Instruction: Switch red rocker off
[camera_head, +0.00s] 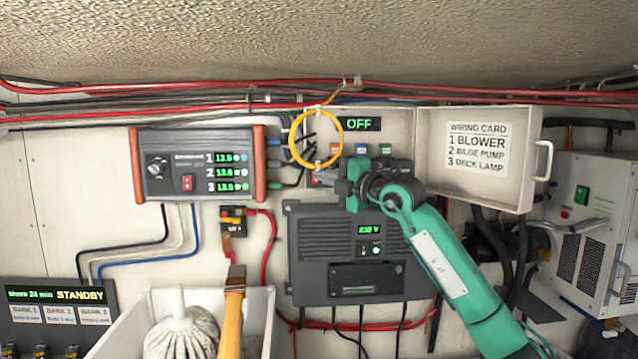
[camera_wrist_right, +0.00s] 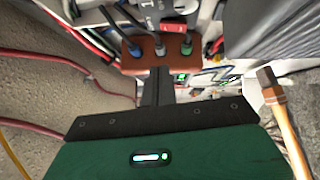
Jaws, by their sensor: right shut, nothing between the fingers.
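A red rocker (camera_head: 187,182) sits low on the front of the grey box with orange-brown ends (camera_head: 222,165), at left. Its exact position is too small to read. The box's three green readouts are lit. My right gripper (camera_head: 322,177) is shut and empty, in front of the open switch panel (camera_head: 397,135) and apart from the box, to its right. It hides the lower part of that panel; a bit of red shows beside its tip. In the right wrist view, the shut fingers (camera_wrist_right: 158,75) point toward the box's connector end (camera_wrist_right: 160,46). My left gripper is out of view.
A yellow ring (camera_head: 316,138) hangs left of my right gripper, close to it. An OFF display (camera_head: 359,124) is above. The open lid with a wiring card (camera_head: 525,165) stands at right. A white bin (camera_head: 262,300) holds a mop and a wooden-handled tool (camera_head: 231,315).

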